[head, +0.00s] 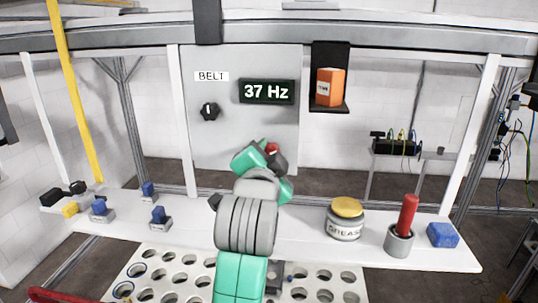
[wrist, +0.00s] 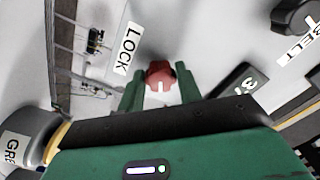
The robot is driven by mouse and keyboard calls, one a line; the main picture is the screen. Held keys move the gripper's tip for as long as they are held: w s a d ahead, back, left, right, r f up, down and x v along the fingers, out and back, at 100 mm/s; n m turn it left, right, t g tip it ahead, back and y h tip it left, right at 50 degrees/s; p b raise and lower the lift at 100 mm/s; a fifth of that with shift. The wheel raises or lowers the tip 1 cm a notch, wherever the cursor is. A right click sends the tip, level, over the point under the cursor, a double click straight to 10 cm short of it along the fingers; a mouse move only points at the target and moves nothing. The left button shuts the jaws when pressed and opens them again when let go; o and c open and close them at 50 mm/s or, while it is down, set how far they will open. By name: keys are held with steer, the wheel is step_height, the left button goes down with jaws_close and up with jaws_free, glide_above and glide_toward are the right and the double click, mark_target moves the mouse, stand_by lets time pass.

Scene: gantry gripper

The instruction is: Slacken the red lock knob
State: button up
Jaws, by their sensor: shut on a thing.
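The red lock knob (wrist: 159,74) sits on the pale panel (head: 225,130), beside a white LOCK label (wrist: 127,49) in the wrist view. My gripper (wrist: 159,86) has its two green fingers on either side of the knob and is shut on it. In the head view, a small red part of the knob (head: 272,148) shows past my gripper (head: 268,157), low on the panel. My own arm hides most of the knob there. A pale mark shows on the knob's face in the wrist view.
The panel also carries a black BELT knob (head: 209,112) and a 37 Hz display (head: 267,91). An orange box (head: 329,87) sits on a black shelf to the right. A grease tin (head: 345,219), a red-handled tool in a cup (head: 407,217) and a blue block (head: 442,235) stand on the bench.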

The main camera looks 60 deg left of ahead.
steer(key=n, duration=0.6)
steer(key=shift+n, duration=0.3)
steer(key=n+b, duration=0.1)
steer(key=n, duration=0.4)
steer(key=shift+n, duration=0.4)
steer(key=o, duration=1)
steer(key=shift+d, duration=0.1)
steer(key=b+v, duration=0.2)
steer(key=v, duration=0.5)
steer(key=shift+s+d, duration=0.2)
steer(key=shift+d, duration=0.15)
